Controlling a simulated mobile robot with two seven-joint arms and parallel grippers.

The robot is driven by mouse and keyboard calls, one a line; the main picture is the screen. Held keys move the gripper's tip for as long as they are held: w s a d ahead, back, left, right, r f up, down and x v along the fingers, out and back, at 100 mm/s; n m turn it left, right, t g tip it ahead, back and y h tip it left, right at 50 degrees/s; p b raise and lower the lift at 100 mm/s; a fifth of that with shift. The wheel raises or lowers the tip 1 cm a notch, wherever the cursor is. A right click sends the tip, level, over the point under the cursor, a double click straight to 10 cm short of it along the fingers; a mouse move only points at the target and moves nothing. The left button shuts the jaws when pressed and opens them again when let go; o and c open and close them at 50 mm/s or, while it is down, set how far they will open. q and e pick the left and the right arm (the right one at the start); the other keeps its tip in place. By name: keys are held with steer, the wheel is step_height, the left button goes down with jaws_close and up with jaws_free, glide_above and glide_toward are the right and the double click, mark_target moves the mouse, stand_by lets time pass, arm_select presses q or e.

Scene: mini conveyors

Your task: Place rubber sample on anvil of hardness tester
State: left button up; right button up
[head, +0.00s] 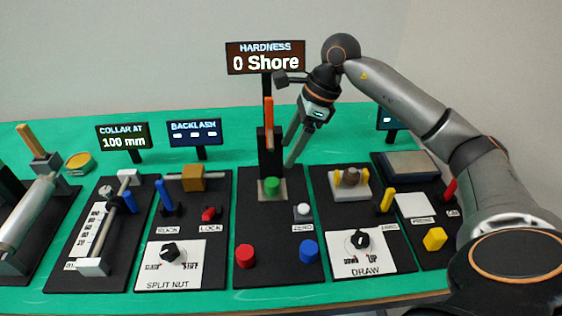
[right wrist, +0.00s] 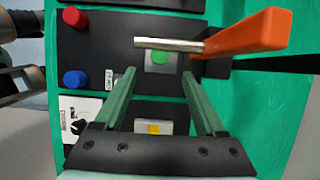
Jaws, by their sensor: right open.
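The hardness tester is a black panel with a dark upright post (head: 270,165), an orange lever (head: 268,112) and a display (head: 265,58) reading 0 Shore. A green round sample (head: 271,184) sits on the tester's grey square anvil (head: 284,194); it also shows in the right wrist view (right wrist: 159,57). A red round piece (head: 244,256) and a blue one (head: 309,250) stand at the panel's front. My right gripper (head: 288,156) is open and empty, above the panel and beside the post. Its fingertips are apart from the green sample. My left gripper is out of view.
A white button (head: 303,211) marked ZERO is right of the anvil. The orange lever and its metal rod (right wrist: 170,45) reach across near the sample. Panels with a split nut knob (head: 170,252) and a draw knob (head: 360,239) flank the tester closely.

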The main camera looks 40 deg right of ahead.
steer(key=shift+v, duration=1.25)
